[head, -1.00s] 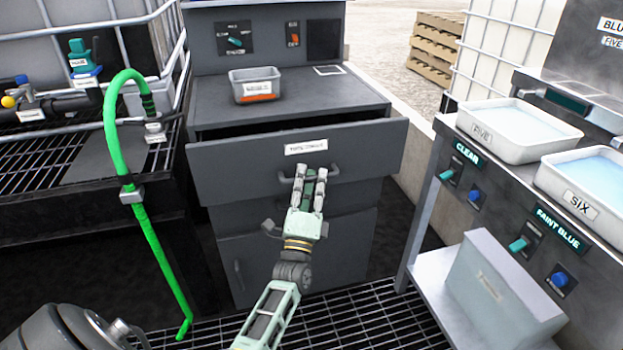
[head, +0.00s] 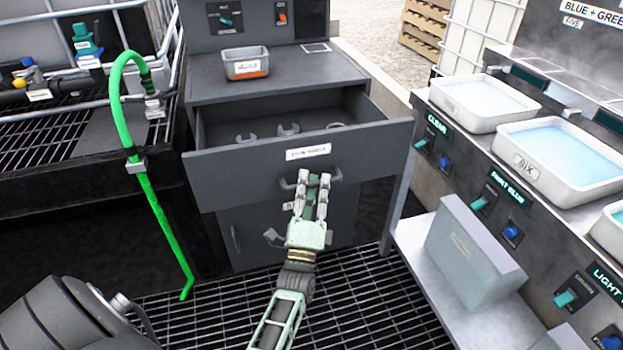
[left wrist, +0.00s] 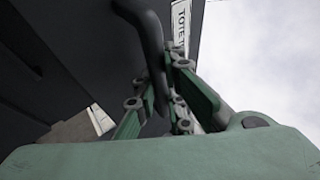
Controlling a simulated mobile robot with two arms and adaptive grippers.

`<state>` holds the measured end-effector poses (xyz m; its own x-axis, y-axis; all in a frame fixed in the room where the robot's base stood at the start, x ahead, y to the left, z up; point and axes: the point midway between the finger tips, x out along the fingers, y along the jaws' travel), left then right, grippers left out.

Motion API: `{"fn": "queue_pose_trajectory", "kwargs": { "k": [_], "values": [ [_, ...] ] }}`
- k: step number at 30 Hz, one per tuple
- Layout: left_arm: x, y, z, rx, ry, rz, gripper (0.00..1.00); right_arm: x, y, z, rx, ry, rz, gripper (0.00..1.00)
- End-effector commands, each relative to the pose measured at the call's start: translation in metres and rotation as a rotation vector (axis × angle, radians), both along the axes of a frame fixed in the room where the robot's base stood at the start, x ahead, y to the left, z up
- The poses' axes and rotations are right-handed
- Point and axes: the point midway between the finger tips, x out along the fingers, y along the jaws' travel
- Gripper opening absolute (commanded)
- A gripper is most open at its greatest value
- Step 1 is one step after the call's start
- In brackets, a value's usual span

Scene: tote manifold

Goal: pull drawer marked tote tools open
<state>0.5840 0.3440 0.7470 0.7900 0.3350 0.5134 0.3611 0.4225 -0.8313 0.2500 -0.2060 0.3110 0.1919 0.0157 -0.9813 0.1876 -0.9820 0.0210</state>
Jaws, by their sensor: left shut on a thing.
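The grey drawer (head: 240,173) with a white label (head: 308,152) stands well out from its cabinet. The label's small print is hard to read in the head view; in the left wrist view the label (left wrist: 181,22) shows "TOTE". Wrenches (head: 288,130) lie inside the drawer. My left gripper (head: 313,180) is shut on the drawer's bar handle (head: 287,184), below the label. In the left wrist view the handle (left wrist: 152,45) runs between the fingers. My right gripper is not in view.
A small grey bin (head: 246,64) sits on the cabinet top. A green hose (head: 160,215) hangs at the left. A bench with trays (head: 540,165) and a lower shelf with a grey box (head: 470,255) stands at the right. Open grating floor (head: 365,290) lies in front.

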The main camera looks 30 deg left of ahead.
Motion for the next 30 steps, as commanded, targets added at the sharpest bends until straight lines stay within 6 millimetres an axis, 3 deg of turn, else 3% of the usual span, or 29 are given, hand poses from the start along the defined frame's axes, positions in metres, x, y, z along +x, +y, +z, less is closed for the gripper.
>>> {"fn": "queue_pose_trajectory", "kwargs": {
  "k": [9,10,12,23,30],
  "values": [
    [0.0,0.0,-0.002,0.002,0.005,0.003,0.0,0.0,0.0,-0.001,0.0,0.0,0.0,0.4],
    [0.0,0.0,-0.002,0.002,0.005,0.003,0.12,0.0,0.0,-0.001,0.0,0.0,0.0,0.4],
    [0.0,0.0,-0.002,0.002,0.005,0.002,0.18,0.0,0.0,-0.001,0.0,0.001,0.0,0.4],
    [-0.002,-0.001,-0.002,0.0,0.001,0.001,0.18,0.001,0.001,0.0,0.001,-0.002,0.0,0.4],
    [-0.026,-0.01,-0.018,-0.002,0.005,0.002,0.18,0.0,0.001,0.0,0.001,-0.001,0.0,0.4]
  ]
}}
